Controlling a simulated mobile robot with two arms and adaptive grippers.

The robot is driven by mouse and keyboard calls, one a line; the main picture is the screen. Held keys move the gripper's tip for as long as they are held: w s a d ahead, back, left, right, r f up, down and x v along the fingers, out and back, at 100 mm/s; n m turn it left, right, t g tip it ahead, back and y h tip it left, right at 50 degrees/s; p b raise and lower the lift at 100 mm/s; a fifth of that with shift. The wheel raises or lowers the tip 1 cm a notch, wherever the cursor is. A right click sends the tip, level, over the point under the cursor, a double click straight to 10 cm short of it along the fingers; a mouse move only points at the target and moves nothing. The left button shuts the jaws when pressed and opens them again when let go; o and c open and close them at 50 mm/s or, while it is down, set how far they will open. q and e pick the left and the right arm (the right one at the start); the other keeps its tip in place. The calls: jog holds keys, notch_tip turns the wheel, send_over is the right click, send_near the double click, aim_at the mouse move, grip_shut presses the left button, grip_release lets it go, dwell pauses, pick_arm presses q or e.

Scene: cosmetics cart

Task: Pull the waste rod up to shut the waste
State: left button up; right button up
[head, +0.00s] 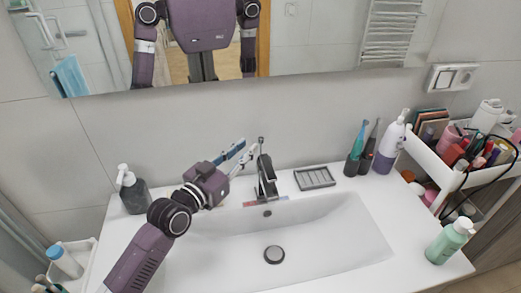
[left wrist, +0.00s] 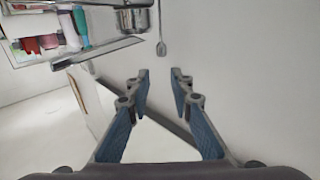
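The waste rod (head: 261,141) is a thin upright rod with a small knob, behind the grey faucet (head: 267,180). In the left wrist view the rod (left wrist: 161,28) and its knob lie ahead of the gap between my fingertips. My left gripper (head: 248,149) is open and empty, just left of the rod and apart from it. Its two blue-padded fingers (left wrist: 160,76) show clearly in the left wrist view. The round waste plug (head: 274,254) is in the white basin; I cannot tell whether it is raised. My right gripper is not in view.
The faucet (left wrist: 135,18) is close beside the rod. A soap dish (head: 314,178) and toothbrushes (head: 357,145) stand to the right, a dark soap bottle (head: 132,190) to the left. A green bottle (head: 449,243) stands front right. The wall and mirror (head: 300,45) are behind.

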aim_at(259, 139)
pick_arm(q)
jog(key=w, duration=0.1)
jog(key=w+d+f, duration=0.1)
jog(key=w, duration=0.1)
jog(key=shift+w+d+f, duration=0.1)
jog(key=shift+d+f, duration=0.05)
jog(key=shift+d, duration=0.15)
jog(key=x, duration=0.3)
jog(key=shift+w+d+p, duration=0.2)
jog(key=shift+w+p, duration=0.05)
jog(key=shift+p, duration=0.15)
jog(key=shift+w+d, duration=0.2)
jog(key=shift+w, duration=0.1)
jog(key=shift+w+d+f, duration=0.1)
jog(key=shift+w+d, duration=0.15)
jog(key=shift+w, duration=0.05)
grip_shut()
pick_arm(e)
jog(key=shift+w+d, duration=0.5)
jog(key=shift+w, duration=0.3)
